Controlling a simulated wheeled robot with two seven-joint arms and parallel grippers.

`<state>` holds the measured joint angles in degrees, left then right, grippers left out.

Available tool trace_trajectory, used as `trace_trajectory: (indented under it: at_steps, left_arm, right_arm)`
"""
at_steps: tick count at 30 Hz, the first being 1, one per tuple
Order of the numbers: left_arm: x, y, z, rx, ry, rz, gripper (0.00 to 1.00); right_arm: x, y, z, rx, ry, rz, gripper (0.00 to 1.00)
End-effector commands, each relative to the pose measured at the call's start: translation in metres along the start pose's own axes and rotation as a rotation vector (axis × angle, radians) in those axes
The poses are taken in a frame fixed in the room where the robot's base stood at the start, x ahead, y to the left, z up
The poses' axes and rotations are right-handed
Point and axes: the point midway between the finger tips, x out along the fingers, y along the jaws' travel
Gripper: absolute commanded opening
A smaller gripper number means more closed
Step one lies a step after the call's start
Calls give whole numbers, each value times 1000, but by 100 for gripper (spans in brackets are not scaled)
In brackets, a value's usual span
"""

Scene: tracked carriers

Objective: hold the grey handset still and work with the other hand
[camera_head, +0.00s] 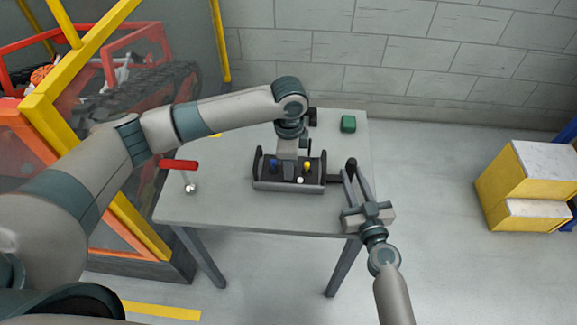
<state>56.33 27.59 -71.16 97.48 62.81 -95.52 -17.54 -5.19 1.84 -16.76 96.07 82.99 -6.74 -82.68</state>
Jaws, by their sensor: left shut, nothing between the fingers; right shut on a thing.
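The grey handset (288,186) lies on the grey table, an open tray-like body with dark ends. Blue (274,163), yellow (307,165) and white (300,180) knobs show on its top. A dark bar (333,179) sticks out from its right side. My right gripper (348,174) is at this bar, shut on the handset as far as I can see; the exact contact is partly hidden by the fingers. My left gripper (287,158) points down over the middle of the handset, shut and empty. Whether its tips touch the handset I cannot tell.
A red-handled tool (179,164) with a shiny ball end is at the table's left. A green block (348,123) and a small black object (312,116) are at the back. The front of the table (235,210) is clear. Yellow fencing (75,65) stands left.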

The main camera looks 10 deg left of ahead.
Motion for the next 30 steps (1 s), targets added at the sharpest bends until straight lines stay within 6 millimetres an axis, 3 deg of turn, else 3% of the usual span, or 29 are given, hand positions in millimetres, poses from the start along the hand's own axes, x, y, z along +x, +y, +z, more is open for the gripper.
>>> trace_trajectory:
  at_steps: [1, 8, 30]
  left_arm:
    - [10, 6, 2, 2, -7, 3, 0]
    - [12, 7, 2, 1, -9, 10, 0]
    - [10, -12, 4, -4, -10, 3, 0]
  right_arm:
    - [1, -1, -2, -1, 6, -3, 0]
    - [2, -2, -3, -1, 9, -5, 0]
    - [3, -5, -5, 1, 13, -10, 0]
